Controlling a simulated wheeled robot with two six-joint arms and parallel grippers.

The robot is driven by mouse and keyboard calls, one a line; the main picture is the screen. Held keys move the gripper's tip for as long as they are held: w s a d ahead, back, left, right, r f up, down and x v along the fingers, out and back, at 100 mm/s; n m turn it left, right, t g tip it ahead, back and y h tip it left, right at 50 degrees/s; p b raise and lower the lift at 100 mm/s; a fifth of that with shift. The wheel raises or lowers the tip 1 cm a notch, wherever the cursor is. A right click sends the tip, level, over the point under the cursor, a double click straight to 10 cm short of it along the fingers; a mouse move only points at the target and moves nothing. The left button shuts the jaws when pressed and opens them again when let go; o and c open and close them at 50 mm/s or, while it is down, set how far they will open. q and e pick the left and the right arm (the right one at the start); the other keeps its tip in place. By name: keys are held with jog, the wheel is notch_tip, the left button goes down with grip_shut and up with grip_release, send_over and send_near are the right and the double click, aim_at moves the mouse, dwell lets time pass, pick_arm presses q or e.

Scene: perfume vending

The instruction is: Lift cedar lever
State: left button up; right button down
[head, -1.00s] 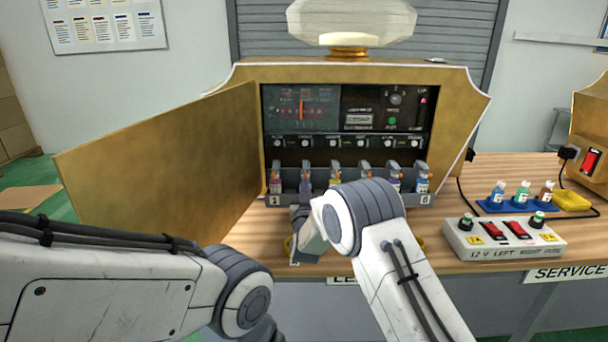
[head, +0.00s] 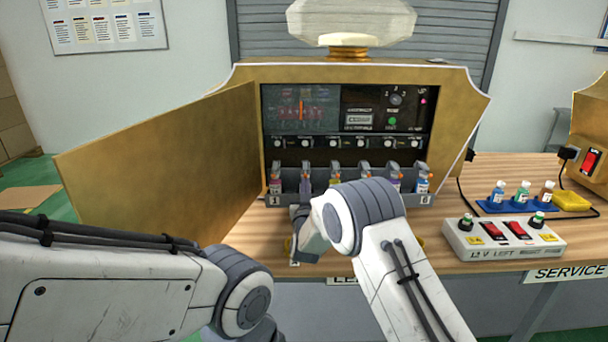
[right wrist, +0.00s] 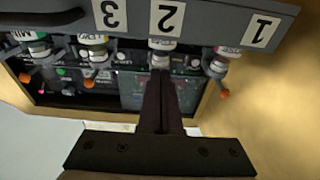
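The open gold machine (head: 350,80) has a grey rack (head: 400,198) of several small bottles with orange-tipped levers. My right gripper (right wrist: 161,75) points at slot 2 in the right wrist view, where the rack appears upside down. Its two fingers lie together, with tips at the neck of the slot 2 bottle (right wrist: 162,45). The slot 2 lever is hidden behind the fingers. The slot 1 lever (right wrist: 223,93) and slot 3 lever (right wrist: 104,76) show on either side. I cannot read which bottle is cedar. My left arm is at the lower left; its gripper is out of sight.
The open gold door (head: 160,170) stands left of the rack. A power box (head: 500,240) with red switches, a blue tray of bottles (head: 515,207) and a yellow sponge (head: 572,201) are on the right of the wooden table (head: 455,265).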

aim_at(305, 176)
jog(key=shift+s+r, duration=0.1)
jog(key=shift+r, duration=0.65)
jog(key=shift+r+p, duration=0.1)
jog(key=shift+p, duration=0.25)
jog(key=shift+r+p, duration=0.3)
jog(key=shift+r, duration=0.45)
jog(key=shift+r, duration=0.65)
jog(key=shift+w+r+p, duration=0.15)
jog(key=shift+w+p, duration=0.05)
jog(key=shift+p, duration=0.1)
jog(key=shift+r, duration=0.1)
